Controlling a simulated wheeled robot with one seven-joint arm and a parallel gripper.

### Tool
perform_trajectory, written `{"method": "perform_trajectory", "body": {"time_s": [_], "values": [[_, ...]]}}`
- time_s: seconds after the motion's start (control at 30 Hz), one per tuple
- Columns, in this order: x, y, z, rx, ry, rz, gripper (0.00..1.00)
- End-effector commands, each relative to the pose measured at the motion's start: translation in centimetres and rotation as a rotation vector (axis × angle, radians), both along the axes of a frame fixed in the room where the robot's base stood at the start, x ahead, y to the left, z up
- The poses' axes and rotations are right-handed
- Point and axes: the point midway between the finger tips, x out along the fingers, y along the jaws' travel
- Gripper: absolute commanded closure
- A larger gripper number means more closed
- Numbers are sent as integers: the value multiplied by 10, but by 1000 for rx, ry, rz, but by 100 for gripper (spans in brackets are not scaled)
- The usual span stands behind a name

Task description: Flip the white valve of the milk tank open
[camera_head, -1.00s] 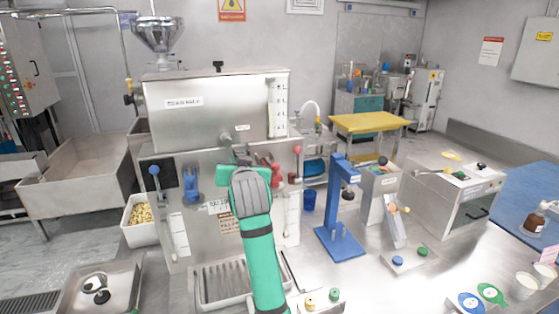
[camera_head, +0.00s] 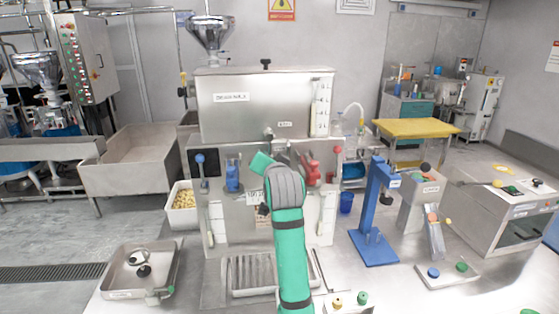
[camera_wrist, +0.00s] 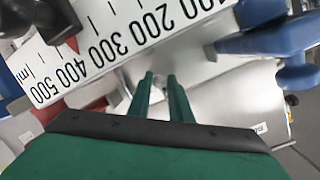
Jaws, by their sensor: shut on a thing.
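The steel milk tank (camera_head: 250,115) stands above the steel front panel of the machine in the head view. My green gripper (camera_head: 262,163) is tilted against the front just below the tank's middle, and my wrist hides its fingertips there. In the wrist view, the two green fingers of my gripper (camera_wrist: 161,78) are close together with a narrow gap, shut on a small pale part that is mostly hidden, apparently the white valve. I cannot tell how far the valve is turned.
A blue lever (camera_head: 232,175) stands left of my gripper and a red one (camera_head: 311,170) close to its right. A white scale (camera_wrist: 120,40) marked in ml crosses the wrist view. A blue stand (camera_head: 375,215) is farther right on the counter.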

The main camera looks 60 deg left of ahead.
Motion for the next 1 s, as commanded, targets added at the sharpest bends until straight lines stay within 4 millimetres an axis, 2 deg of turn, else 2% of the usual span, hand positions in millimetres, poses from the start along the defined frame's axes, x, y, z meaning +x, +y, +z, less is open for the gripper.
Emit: {"method": "perform_trajectory", "body": {"time_s": [0.03,0.33,0.37,0.4,0.43,0.77,0.87,1.0], "values": [[1,0,7,14,-4,-3,100],[2,-1,7,15,-4,-5,100],[2,-1,7,15,-4,-5,77],[3,-1,6,13,-4,-5,67],[3,-1,6,13,-4,-6,64],[1,-3,3,7,-1,-3,64],[-2,-10,5,7,-2,-2,64],[-9,-31,10,9,-3,-2,64]]}}
